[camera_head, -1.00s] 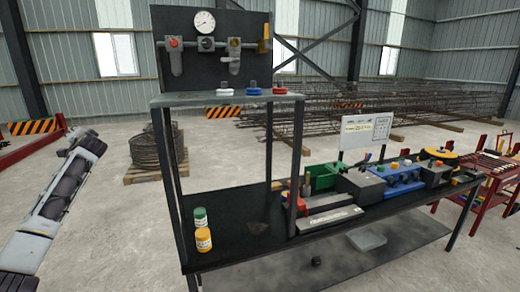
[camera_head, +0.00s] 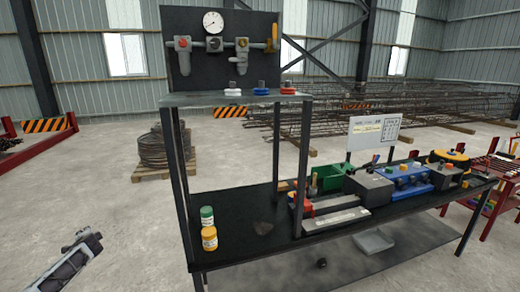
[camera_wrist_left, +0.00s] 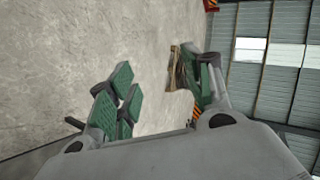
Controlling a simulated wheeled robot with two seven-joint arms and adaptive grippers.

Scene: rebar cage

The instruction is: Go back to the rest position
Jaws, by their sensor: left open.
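My left gripper (camera_wrist_left: 158,88) is open and empty in the left wrist view. Its green finger pads stand wide apart, with bare concrete floor between them. In the head view, part of my left arm shows at the lower left, apart from the workbench (camera_head: 240,255). My right gripper is not in view.
Coiled wire (camera_head: 152,148) sits on a pallet behind. Floor at left is clear.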

